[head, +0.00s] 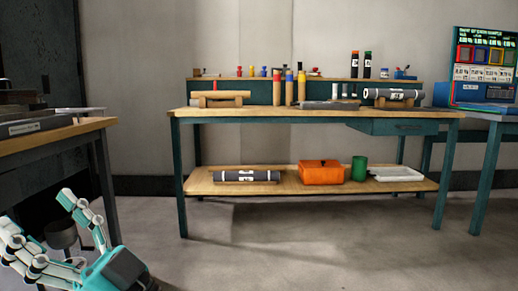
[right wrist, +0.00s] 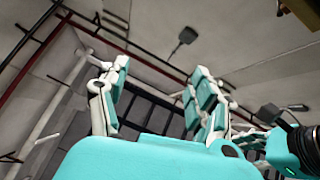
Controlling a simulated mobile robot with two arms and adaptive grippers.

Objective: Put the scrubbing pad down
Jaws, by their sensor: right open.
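I make out no scrubbing pad in either view. My left gripper (head: 38,211) is at the lower left of the head view, in front of the left bench. Its teal and white fingers are spread apart, and I see nothing held between them. My right gripper (right wrist: 158,78) shows only in the right wrist view. Its two fingers are wide apart with nothing between them. That wrist camera looks up toward the ceiling and walls.
A workbench (head: 260,112) holds grey rolls (head: 388,93) and bottles. Its lower shelf (head: 290,188) bears a grey roll (head: 246,176), an orange box (head: 321,172), a green cup (head: 359,169) and a white tray (head: 397,173). Another bench (head: 60,134) stands left. The middle floor (head: 300,240) is clear.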

